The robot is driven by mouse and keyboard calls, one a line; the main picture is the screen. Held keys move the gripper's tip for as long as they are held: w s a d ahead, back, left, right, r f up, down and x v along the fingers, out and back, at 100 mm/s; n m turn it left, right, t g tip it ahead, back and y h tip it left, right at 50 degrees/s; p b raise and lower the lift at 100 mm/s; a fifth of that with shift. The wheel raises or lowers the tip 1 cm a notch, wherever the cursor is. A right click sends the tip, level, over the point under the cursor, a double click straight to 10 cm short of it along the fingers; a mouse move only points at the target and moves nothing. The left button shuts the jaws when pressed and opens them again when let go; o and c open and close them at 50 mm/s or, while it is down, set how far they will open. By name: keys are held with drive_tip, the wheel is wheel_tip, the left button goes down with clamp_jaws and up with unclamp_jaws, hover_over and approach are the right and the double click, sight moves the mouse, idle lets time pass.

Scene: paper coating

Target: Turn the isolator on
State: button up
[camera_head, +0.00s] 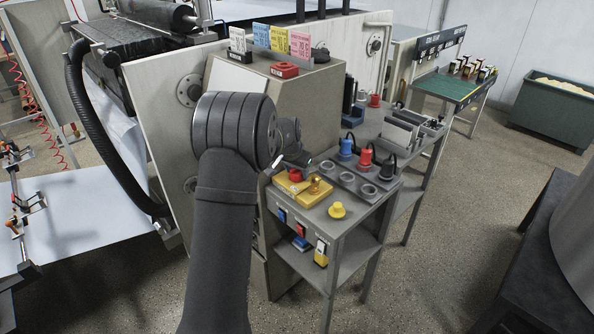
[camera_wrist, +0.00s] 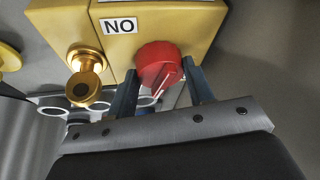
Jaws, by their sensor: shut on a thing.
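The isolator is a yellow box (camera_head: 318,199) with a red rotary knob (camera_head: 295,175), on the near end of the grey bench. In the wrist view the red knob (camera_wrist: 158,62) sits on the yellow box (camera_wrist: 200,17), below a white label (camera_wrist: 119,26) that reads "NO" in this picture. My gripper (camera_wrist: 160,80) has one finger on each side of the knob and is shut on it. A brass fitting (camera_wrist: 87,76) stands left of the knob. In the head view my arm hides part of the gripper.
A yellow button (camera_head: 337,210) is on the bench beside the box. Blue (camera_head: 346,147) and red (camera_head: 365,160) plugs stand in a row of grey sockets behind it. A sloped beige cabinet (camera_head: 262,93) rises close to my arm.

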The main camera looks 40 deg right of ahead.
drive_tip(key=m, duration=0.2)
drive_tip(key=m+g, duration=0.1)
drive_tip(key=m, duration=0.1)
drive_tip(key=shift+w+g, duration=0.2)
drive_tip(key=shift+g, duration=0.1)
drive_tip(key=shift+m+g, duration=0.6)
drive_tip(key=shift+m, duration=1)
drive_tip(key=shift+r, duration=0.1)
drive_tip(key=o, duration=1.4)
drive_tip(key=shift+a, duration=0.1)
drive_tip(key=v, duration=1.7)
drive_tip(key=shift+a+r, duration=0.1)
drive_tip(key=shift+a, duration=0.15)
